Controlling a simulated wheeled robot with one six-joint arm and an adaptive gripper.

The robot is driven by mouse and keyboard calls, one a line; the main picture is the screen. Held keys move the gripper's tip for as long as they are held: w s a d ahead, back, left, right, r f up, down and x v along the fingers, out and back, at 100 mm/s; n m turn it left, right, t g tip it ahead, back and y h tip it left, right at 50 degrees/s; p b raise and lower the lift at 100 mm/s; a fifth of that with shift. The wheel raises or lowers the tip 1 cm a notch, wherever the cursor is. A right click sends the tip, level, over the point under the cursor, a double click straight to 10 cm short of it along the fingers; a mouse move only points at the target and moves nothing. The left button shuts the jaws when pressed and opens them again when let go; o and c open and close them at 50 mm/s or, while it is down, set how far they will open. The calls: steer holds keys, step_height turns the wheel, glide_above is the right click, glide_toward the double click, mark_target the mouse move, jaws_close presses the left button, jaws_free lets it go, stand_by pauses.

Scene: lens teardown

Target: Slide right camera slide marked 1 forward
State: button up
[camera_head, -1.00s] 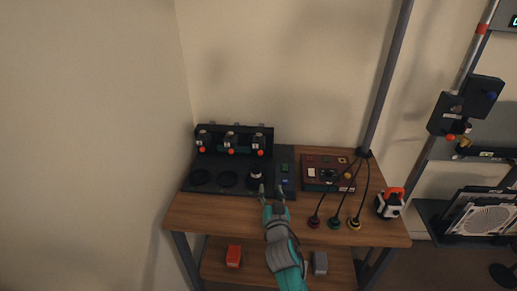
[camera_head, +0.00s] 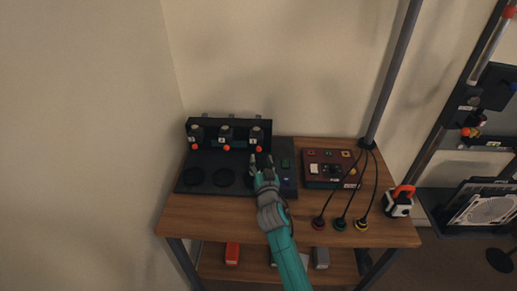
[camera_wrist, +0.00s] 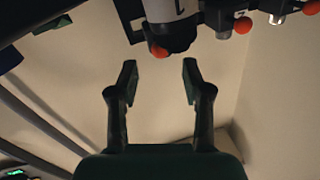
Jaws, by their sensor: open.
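The right camera slide (camera_head: 256,134) is at the right end of a dark rack at the back of the table, with a pale label and an orange knob (camera_head: 258,149) low on its front. In the wrist view this slide (camera_wrist: 178,32) is dark and cylindrical, with a partly cut-off white label and the orange knob (camera_wrist: 158,51). My gripper (camera_head: 261,161) is open and empty, in front of and just below the knob. In the wrist view, the gap between my fingertips (camera_wrist: 160,70) lies close to the knob, with no contact visible.
Two similar slides, the middle (camera_head: 227,134) and left (camera_head: 196,135), stand beside it. A dark base with round pads (camera_head: 224,177) lies in front. A red-brown control box (camera_head: 331,168) and cabled plugs (camera_head: 340,224) are to the right. The wooden front strip (camera_head: 210,213) is clear.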

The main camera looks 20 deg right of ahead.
mark_target(259, 151)
steer(key=w, duration=0.6)
steer(key=shift+w+d, duration=0.3)
steer(key=shift+d, duration=0.1)
jaws_close()
